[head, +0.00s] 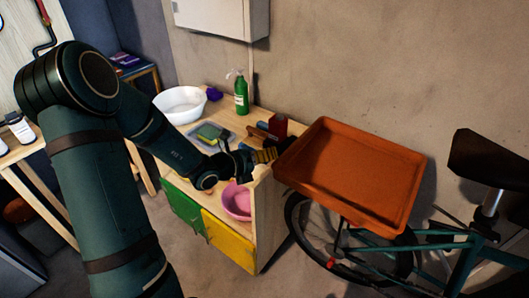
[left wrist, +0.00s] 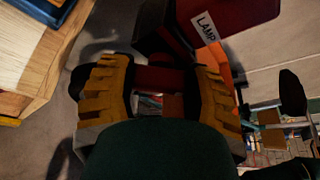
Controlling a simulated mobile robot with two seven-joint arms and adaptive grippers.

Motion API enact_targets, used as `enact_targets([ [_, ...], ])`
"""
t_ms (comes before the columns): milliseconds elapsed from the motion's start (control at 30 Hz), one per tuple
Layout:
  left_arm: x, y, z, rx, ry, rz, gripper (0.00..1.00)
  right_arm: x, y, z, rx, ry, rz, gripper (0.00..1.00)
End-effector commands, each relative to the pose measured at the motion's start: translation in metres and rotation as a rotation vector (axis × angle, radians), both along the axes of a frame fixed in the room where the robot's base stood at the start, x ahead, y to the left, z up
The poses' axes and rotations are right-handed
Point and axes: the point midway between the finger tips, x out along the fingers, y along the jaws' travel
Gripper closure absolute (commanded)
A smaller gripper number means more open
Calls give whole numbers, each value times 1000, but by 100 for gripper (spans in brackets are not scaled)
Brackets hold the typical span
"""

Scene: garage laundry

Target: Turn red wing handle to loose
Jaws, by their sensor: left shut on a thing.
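My left gripper (head: 266,155) reaches out past the bench's right edge, close to the left side of an orange tray. In the left wrist view its two yellow-padded fingers (left wrist: 162,82) are closed on a dark red bar, which I take to be the red wing handle (left wrist: 160,78). Beyond it is a dark red body with a white label (left wrist: 207,29) that reads "LAMP", perhaps cut off. In the head view I cannot make out the handle; my gripper and the tray seem to hide it. The handle's turn angle is unclear. My right gripper is not in view.
The orange tray (head: 365,168) stands out at right, above a bicycle (head: 458,238). The wooden bench (head: 222,108) holds a white bowl (head: 181,101), a green spray bottle (head: 241,96) and a red object (head: 278,125).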

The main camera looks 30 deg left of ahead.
Motion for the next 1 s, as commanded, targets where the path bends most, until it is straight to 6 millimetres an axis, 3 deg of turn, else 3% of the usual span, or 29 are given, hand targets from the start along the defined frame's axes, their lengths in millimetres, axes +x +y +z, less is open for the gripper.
enact_targets([
  [133, -1, 0, 3, -114, 16, 0, 84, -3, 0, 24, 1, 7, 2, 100],
  [500, -1, 0, 1, -459, 40, -1, 84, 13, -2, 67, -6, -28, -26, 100],
  [1000, -1, 1, -2, -788, 65, 0, 84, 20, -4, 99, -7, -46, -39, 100],
])
